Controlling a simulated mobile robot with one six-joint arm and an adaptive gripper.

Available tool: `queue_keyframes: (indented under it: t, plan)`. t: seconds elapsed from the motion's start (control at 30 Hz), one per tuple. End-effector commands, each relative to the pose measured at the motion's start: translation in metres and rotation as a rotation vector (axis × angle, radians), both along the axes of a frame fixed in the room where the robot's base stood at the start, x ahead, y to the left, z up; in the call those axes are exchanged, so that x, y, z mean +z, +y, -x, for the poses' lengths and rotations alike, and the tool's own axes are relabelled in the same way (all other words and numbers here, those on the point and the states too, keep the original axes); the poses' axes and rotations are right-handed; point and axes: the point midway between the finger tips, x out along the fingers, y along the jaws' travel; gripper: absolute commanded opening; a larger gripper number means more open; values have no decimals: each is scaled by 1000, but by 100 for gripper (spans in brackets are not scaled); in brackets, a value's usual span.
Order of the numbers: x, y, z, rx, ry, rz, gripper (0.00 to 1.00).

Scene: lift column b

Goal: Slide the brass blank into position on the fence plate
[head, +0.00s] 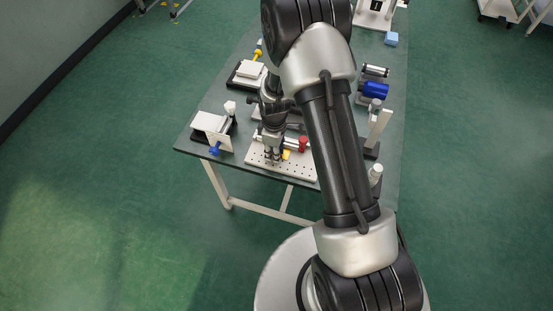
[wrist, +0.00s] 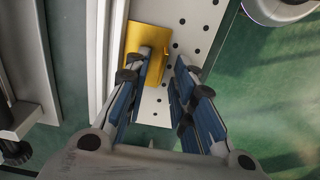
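The brass blank (wrist: 158,36) is a flat gold block in the wrist view, lying on the white perforated fence plate (wrist: 196,22) against or close to the pale raised rail (wrist: 101,40) at left. The left finger overlaps the blank in the picture; the right finger is over bare plate. Whether either finger touches the blank I cannot tell.
A white block with a blue knob (head: 214,149) is at the table's left corner. Blue and silver cylinders (head: 375,90) line the right side. My arm hides the table's middle.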

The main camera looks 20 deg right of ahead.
Motion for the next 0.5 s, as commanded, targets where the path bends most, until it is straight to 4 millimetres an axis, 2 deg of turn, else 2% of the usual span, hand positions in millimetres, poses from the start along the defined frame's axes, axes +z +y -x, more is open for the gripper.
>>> queue_keyframes:
  t: [0.33, 0.5]
  plan:
    - [1, 0, 0, 0, 0, 0, 28]
    - [19, 0, -1, 0, -4, 0, 28]
